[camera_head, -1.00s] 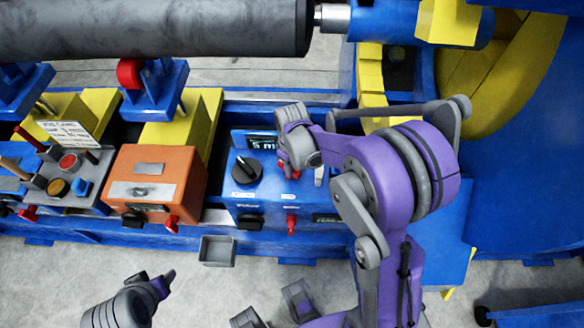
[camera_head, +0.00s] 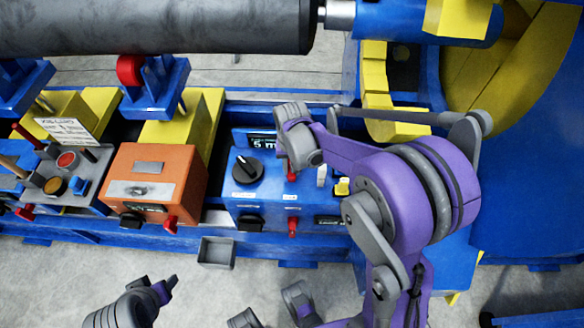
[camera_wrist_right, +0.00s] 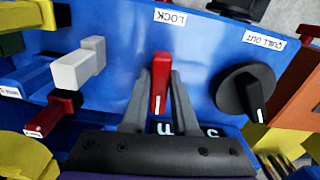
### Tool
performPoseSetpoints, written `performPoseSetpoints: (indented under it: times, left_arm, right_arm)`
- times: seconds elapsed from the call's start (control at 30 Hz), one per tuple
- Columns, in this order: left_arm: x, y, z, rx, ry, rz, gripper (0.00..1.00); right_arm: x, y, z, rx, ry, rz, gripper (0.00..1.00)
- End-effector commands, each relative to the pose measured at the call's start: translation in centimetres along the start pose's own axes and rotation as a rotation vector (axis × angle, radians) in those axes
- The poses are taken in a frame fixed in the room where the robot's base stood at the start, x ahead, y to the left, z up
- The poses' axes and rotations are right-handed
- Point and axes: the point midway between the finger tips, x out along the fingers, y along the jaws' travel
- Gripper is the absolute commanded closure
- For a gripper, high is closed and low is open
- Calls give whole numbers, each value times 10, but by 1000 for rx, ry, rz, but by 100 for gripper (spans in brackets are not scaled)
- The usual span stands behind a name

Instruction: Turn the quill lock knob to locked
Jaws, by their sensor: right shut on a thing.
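The red lock knob (camera_wrist_right: 160,80) is a narrow bar with a white line, on the blue control panel (camera_wrist_right: 215,55) in the right wrist view. The LOCK label (camera_wrist_right: 170,18) is above it in that picture; the white line is at the knob's lower end, away from the label. My right gripper (camera_wrist_right: 158,90) has its grey fingers on both sides of the knob, shut on it. In the head view the right gripper (camera_head: 293,163) hides most of the knob. My left arm's grey and purple end (camera_head: 160,290) is low at the left; its jaws cannot be made out.
A black quill-out dial (camera_head: 242,171) is left of the right gripper. An orange box (camera_head: 155,182) stands left of the panel, and a grey roller (camera_head: 160,28) spans the back.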

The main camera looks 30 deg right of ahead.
Motion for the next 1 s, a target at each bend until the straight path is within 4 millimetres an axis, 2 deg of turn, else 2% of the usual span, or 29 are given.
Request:
performPoseSetpoints:
  times: [0.3, 0.77, 0.8, 0.93, 1.0]
  left_arm:
    - [2, 0, 1, 0, -1, 0, 43]
    - [2, 0, 1, 0, -1, 0, 43]
    - [2, 0, 1, 0, -1, 0, 43]
    - [2, 0, 1, 0, -1, 0, 43]
    - [2, 0, 1, 0, -1, 0, 43]
  right_arm:
    - [0, -1, 0, 96, 1, 0, 100]
    - [0, -1, 0, 110, 0, 0, 100]
    - [0, -1, 0, 110, 0, 0, 69]
    - [0, -1, 0, 109, 0, 0, 46]
    - [0, -1, 0, 109, 0, 0, 43]
